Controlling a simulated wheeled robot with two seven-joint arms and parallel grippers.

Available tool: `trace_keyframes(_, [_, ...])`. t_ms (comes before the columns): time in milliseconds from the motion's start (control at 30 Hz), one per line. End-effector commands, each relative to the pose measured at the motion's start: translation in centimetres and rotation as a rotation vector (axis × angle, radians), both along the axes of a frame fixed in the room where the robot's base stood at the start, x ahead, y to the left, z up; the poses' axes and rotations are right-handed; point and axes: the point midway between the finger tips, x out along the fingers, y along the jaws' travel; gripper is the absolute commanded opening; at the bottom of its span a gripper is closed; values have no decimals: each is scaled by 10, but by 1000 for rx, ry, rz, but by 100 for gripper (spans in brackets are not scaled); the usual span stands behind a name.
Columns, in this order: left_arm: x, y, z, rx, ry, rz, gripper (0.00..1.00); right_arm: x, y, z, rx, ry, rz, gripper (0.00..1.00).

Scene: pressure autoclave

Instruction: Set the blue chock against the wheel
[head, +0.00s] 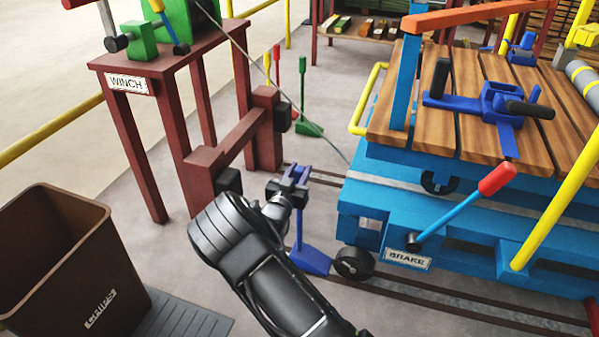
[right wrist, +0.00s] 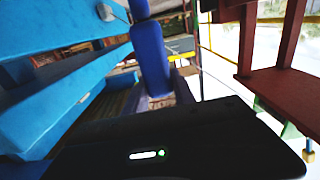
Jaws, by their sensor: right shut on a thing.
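The blue chock (head: 312,261) is a wedge with a thin upright post, low at the rail just left of the cart's wheel (head: 354,263). Its edge looks very close to the wheel, but I cannot tell whether they touch. My right gripper (head: 290,190) is shut on the chock's handle at the top of the post. In the right wrist view, a dark blue upright part (right wrist: 151,58), apparently the chock's handle, stands beyond the dark gripper body. The fingertips are mostly hidden. My left gripper is not in view.
The blue cart (head: 460,235) with a wooden deck and a red-handled brake lever (head: 465,205) fills the right. A dark red winch stand (head: 135,65) is at left, with a buffer frame (head: 240,140) behind the gripper. A brown bin (head: 65,250) stands lower left. Rails run along the floor.

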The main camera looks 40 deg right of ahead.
Motion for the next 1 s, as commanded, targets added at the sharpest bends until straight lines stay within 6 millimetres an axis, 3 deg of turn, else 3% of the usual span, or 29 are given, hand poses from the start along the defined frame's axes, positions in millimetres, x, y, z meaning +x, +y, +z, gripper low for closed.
trace_keyframes(33, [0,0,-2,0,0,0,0,1,-1,0,-4,-4,0,0])
trace_keyframes(67, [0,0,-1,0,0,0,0,0,0,-2,0,0,0,33])
trace_keyframes(300, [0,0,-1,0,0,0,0,0,0,-2,1,1,0,53])
trace_keyframes(667, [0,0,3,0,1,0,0,0,1,3,0,1,0,53])
trace_keyframes(1000, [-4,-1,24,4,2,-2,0,-31,45,5,2,5,3,53])
